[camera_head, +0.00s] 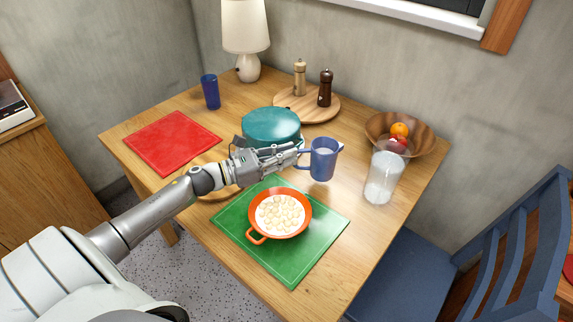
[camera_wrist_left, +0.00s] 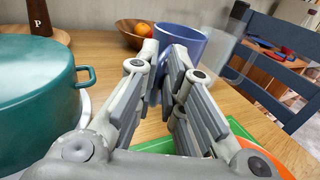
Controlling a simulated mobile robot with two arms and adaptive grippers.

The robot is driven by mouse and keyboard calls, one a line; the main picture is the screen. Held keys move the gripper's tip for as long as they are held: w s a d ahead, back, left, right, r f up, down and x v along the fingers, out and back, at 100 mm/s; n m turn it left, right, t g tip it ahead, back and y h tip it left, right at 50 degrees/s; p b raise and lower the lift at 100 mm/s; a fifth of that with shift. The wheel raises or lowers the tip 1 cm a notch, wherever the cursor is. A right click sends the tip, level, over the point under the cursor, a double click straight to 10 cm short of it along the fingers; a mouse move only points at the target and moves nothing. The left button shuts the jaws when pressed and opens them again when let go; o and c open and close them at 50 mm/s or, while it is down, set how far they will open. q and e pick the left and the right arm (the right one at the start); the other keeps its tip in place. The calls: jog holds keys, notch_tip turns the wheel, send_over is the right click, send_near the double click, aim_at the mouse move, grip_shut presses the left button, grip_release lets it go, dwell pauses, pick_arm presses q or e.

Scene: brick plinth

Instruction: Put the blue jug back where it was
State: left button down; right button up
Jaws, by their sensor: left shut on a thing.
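The blue jug (camera_head: 323,160) is upright, right of the teal pot and behind the orange pan. My left gripper (camera_head: 298,156) reaches in from the left and is shut on the jug's handle. In the left wrist view the jug (camera_wrist_left: 181,42) is straight ahead, beyond the fingers of my left gripper (camera_wrist_left: 165,78), which hide part of it. I cannot tell whether the jug's base touches the table or is slightly above it. My right gripper is not in view.
The teal lidded pot (camera_head: 271,127) is close beside my left gripper. The orange pan (camera_head: 280,213) sits on a green mat (camera_head: 318,243) in front. A red mat (camera_head: 172,142) lies left.

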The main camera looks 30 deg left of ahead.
pick_arm(q)
jog(key=shift+w+f, duration=0.2)
jog(key=shift+f, duration=0.7)
jog(key=shift+w+f, duration=0.15)
jog(key=shift+f, duration=0.7)
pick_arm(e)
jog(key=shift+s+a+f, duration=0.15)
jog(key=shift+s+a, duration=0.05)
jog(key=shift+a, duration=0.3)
pick_arm(q)
jog(key=shift+f, duration=0.1)
jog(key=c, duration=2)
grip_release()
jog(key=shift+s+f+b, duration=0.1)
jog(key=shift+f+b, duration=0.05)
jog(key=shift+b, duration=0.15)
jog(key=o, duration=0.5)
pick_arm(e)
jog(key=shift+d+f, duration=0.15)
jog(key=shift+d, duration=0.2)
